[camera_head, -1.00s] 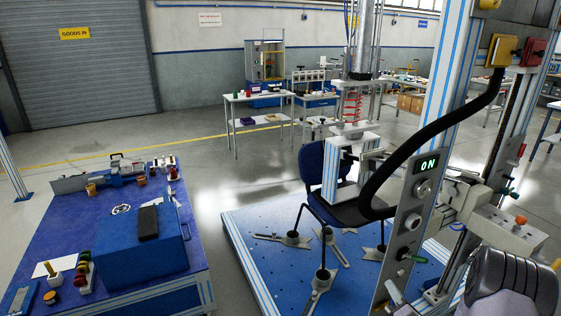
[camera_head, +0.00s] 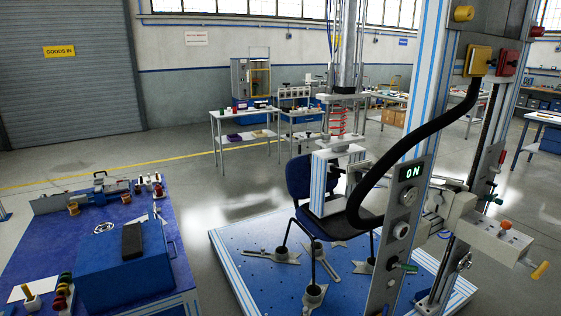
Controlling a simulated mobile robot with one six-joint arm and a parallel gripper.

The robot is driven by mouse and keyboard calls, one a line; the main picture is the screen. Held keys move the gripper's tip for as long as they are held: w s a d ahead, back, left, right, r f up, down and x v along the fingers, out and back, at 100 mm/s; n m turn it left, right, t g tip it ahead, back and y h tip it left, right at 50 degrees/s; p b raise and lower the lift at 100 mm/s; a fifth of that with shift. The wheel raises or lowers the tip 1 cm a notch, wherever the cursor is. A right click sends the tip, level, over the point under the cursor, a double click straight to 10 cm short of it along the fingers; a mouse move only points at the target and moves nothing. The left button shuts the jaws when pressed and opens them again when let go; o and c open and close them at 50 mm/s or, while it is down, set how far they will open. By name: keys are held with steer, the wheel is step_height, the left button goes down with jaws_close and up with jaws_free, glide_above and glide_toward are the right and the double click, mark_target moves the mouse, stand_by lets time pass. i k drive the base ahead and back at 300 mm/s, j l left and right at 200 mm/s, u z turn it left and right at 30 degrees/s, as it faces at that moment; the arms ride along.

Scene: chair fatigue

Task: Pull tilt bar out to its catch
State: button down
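I cannot tell for certain which part is the tilt bar. The dark blue chair (camera_head: 299,177) stands on the blue base plate (camera_head: 240,275) under the press column.
A blue bench (camera_head: 170,220) with a blue box (camera_head: 103,268) and small tools stands at the left. A black hose (camera_head: 362,188) loops in front of the rig. Grey floor (camera_head: 210,195) lies open between bench and rig. White tables (camera_head: 245,138) stand behind.

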mark_target(539, 269)
steer(key=z, duration=1.8)
